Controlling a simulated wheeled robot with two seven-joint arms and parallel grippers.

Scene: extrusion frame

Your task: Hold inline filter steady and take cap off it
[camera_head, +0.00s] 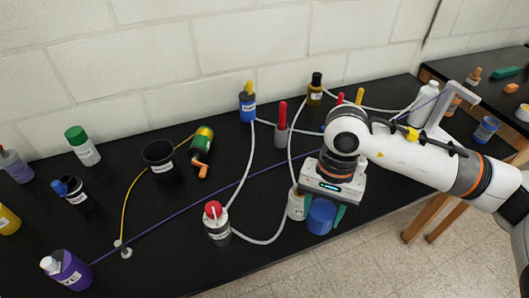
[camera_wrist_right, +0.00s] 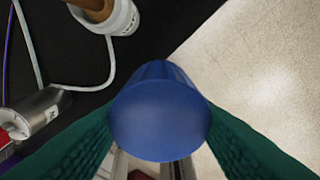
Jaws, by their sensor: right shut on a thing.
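My right gripper (camera_head: 322,208) is shut on a blue cap (camera_head: 320,219), with its green fingers on either side. The blue cap (camera_wrist_right: 160,112) fills the middle of the right wrist view. A white cylinder (camera_head: 296,204) stands just left of it on the black bench and looks like the inline filter. In the right wrist view this white cylinder (camera_wrist_right: 118,18) has a brown middle and a pale tube beside it, and is apart from the cap. Whatever lies under the cap is hidden. My left gripper is not in view.
A red-capped bottle (camera_head: 217,223) stands on the black bench (camera_head: 190,262), left of the white cylinder. Pale tubes (camera_head: 262,240) loop among the bottles. A purple cord (camera_head: 180,212) crosses the bench. The bench's front edge is close to the held cap.

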